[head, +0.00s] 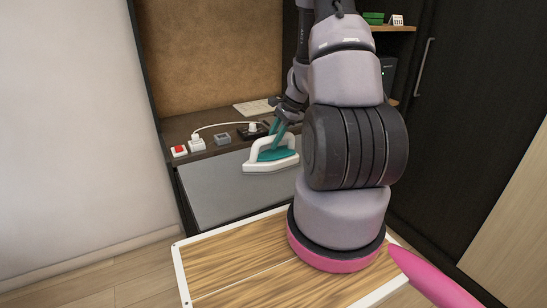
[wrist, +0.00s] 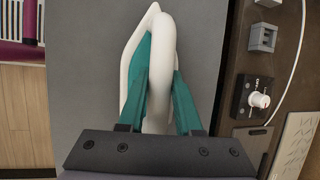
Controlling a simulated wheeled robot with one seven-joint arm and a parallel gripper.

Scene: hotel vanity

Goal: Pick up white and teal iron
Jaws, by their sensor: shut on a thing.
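My gripper (head: 276,146) has teal fingers and reaches down to the iron from above. In the wrist view, the fingers of my gripper (wrist: 160,95) stand on both sides of the iron's white handle (wrist: 160,60) and are shut on it. The iron's pointed white end shows beyond the fingers.
A white-edged wooden surface (head: 235,270) lies nearer.

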